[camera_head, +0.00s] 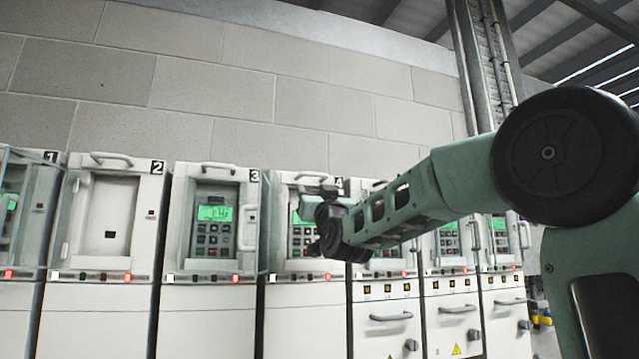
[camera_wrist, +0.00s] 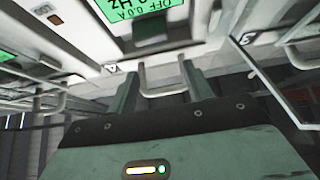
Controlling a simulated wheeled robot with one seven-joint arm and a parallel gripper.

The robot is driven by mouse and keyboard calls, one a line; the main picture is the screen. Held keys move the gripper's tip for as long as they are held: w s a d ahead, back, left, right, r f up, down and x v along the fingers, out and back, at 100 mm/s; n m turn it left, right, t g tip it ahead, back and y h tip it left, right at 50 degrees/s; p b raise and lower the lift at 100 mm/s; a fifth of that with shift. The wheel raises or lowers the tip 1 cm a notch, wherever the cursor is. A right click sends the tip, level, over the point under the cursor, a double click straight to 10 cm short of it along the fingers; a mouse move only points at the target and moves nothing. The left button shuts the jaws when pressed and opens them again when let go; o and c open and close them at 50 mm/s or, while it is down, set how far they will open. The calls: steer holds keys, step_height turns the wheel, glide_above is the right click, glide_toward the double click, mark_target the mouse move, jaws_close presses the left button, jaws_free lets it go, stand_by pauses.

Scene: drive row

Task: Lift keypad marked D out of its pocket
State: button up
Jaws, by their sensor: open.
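No letter D is readable on any keypad. The keypad of drive 4 (camera_head: 301,240) has a lit green screen and is partly hidden by my gripper in the head view. In the wrist view its screen (camera_wrist: 132,8) is upside down at the top edge. My gripper (camera_wrist: 161,68) is open, its two fingers pointing at the front of drive 4. A grey U-shaped handle (camera_wrist: 165,93) shows between the fingers; I cannot tell how deep it lies. Drive 3's keypad (camera_head: 214,227) sits in its pocket, screen lit. Drive 1's keypad (camera_head: 8,212) is behind a frame.
Drive 2 (camera_head: 110,235) has an empty pocket. More drives with lit keypads (camera_head: 447,240) stand to the right, partly behind my arm. Handles stick out from the cabinet fronts, such as drive 3's top handle (camera_head: 211,167). A block wall (camera_head: 200,90) is behind.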

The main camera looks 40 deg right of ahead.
steer(key=w+p, duration=0.1)
steer(key=w, duration=0.1)
steer(key=shift+w+d+r+p, duration=0.2)
steer(key=shift+w+d+p, duration=0.1)
steer(key=shift+d+p, duration=0.1)
steer(key=shift+w+d+f+b, duration=0.1)
steer(key=shift+w+f+b, duration=0.15)
steer(key=shift+f+b, duration=0.65)
steer(key=shift+w+f+b, duration=0.2)
steer(key=shift+f+b, duration=0.25)
steer(key=shift+f, duration=0.8)
steer(key=shift+c, duration=0.3)
steer(key=c, duration=0.8)
steer(key=shift+o, duration=0.2)
steer(key=shift+r, duration=0.25)
